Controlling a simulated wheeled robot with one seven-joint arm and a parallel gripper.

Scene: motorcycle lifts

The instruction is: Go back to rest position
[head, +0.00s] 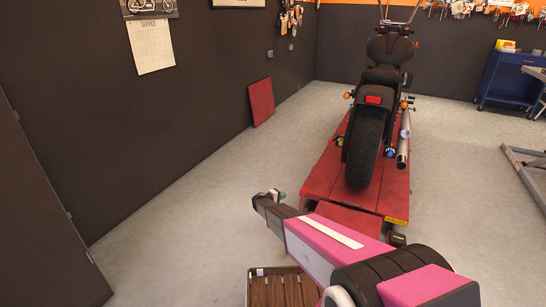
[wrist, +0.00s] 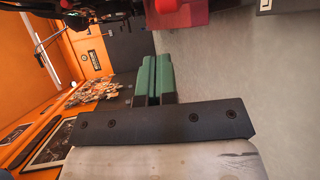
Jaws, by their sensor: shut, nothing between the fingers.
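My gripper (wrist: 154,80) shows in the wrist view as two green fingers side by side, pressed together with nothing between them. In the head view, my pink arm reaches forward from the lower right, and my gripper (head: 278,195) is at its far end, left of the red lift. The gripper is in the air; its height above the floor is hard to tell.
A black motorcycle (head: 367,130) stands on a red lift (head: 320,180) right of my gripper. A red panel (head: 261,102) leans on the dark wall (head: 215,60). A blue cart (head: 505,78) stands at the back right. The floor left of my gripper is clear.

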